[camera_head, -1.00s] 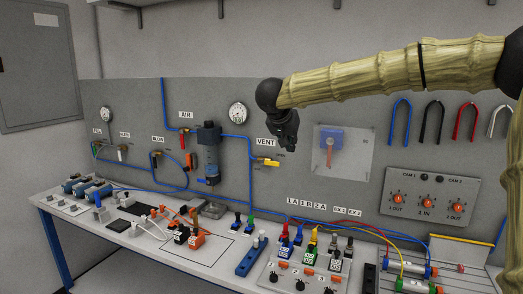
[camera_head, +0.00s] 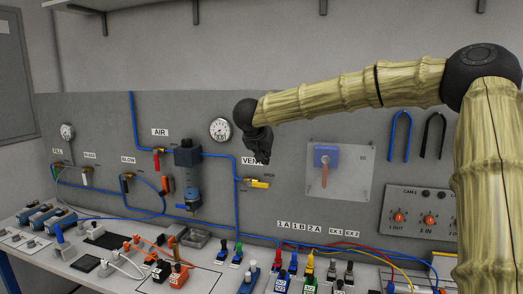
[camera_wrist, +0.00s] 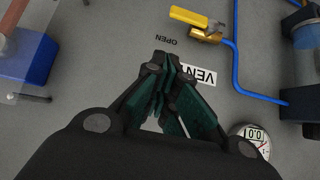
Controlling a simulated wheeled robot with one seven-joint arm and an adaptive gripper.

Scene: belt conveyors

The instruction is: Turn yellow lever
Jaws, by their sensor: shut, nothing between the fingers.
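The yellow lever (camera_head: 259,184) sits on a brass valve on the grey wall panel, below and right of the VENT label (camera_head: 252,161). It lies roughly level, with its free end to the right. The lever also shows at the top of the wrist view (camera_wrist: 192,17), apart from my fingers. My gripper (camera_head: 263,158) is in front of the panel, just above the lever in the head view, and partly covers the VENT label. In the wrist view my gripper (camera_wrist: 165,68) has its fingers together and empty.
A blue hose (camera_head: 236,215) runs to the valve. A round gauge (camera_head: 220,130) and a blue filter unit (camera_head: 187,170) are to the left. A clear plate with a blue-and-red switch (camera_head: 325,157) is to the right. The bench below holds several connectors and cables.

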